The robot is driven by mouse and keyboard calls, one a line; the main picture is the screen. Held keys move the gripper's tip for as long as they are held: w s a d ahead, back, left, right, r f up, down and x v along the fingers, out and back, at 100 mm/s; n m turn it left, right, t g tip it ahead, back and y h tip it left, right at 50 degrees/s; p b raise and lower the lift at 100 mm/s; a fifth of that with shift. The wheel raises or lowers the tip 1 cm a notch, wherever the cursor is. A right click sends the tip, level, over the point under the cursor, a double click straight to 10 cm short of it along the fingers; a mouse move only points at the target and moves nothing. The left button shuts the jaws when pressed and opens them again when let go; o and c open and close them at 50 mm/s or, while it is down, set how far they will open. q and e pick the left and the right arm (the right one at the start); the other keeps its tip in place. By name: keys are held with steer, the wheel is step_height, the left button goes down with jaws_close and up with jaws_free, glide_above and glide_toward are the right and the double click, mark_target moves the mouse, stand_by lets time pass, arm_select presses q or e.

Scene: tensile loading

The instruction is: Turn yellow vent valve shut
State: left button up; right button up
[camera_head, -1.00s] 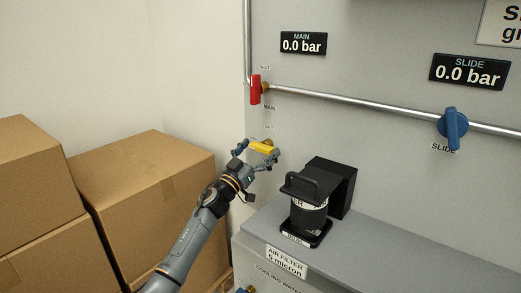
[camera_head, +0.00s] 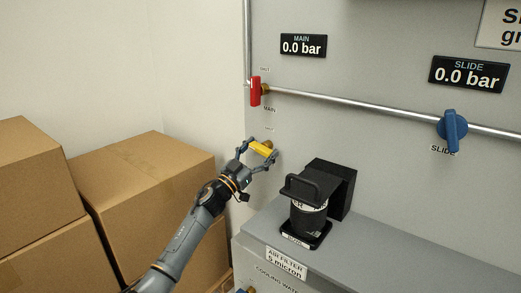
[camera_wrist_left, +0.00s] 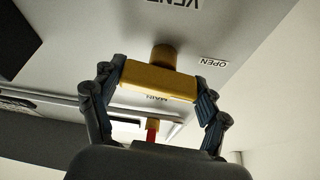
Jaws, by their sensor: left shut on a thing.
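The yellow vent valve handle (camera_head: 261,148) sits on a brass stem on the grey panel, below the red valve. In the head view its bar lies crosswise with its right end lower. My left gripper (camera_head: 259,151) is shut on it, one finger at each end of the bar. In the left wrist view the yellow handle (camera_wrist_left: 158,84) spans between the two fingers of the left gripper (camera_wrist_left: 155,92), with the brass stem behind it. An OPEN label (camera_wrist_left: 214,63) and an upside-down VENT label (camera_wrist_left: 176,4) show there. My right gripper is not in view.
The red main valve (camera_head: 255,91) is on the pipe above. A black air filter unit (camera_head: 312,195) stands on the ledge to the right. The blue slide valve (camera_head: 452,130) is further right. Cardboard boxes (camera_head: 145,190) stand at the left. The main gauge (camera_head: 303,44) reads 0.0 bar.

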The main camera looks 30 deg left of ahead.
arm_select(q)
steer(key=m+h, duration=0.1)
steer(key=m, duration=0.1)
steer(key=shift+m, duration=0.3)
steer(key=shift+r+m+g+h+p, duration=0.1)
steer(key=shift+m+g+h+p, duration=0.3)
steer(key=shift+m, duration=0.3)
steer(key=m+g+h+p, duration=0.1)
steer(key=m, duration=0.2)
steer(key=m+h, duration=0.1)
steer(key=m, duration=0.2)
steer(key=shift+g+p, duration=0.35)
steer(key=shift+g, duration=0.05)
steer(key=shift+m, duration=0.6)
steer(key=m+g+p, duration=0.1)
steer(key=m+p, duration=0.1)
steer(key=m, duration=0.1)
steer(key=m+g+h+p, duration=0.1)
steer(key=m+g+p, duration=0.1)
steer(key=m, duration=0.2)
steer(key=shift+m+g, duration=0.3)
steer(key=shift+m, duration=0.3)
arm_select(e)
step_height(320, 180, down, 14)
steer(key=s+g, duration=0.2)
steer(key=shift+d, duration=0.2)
arm_select(q)
steer(key=o, duration=1.1)
steer(key=shift+o, duration=0.2)
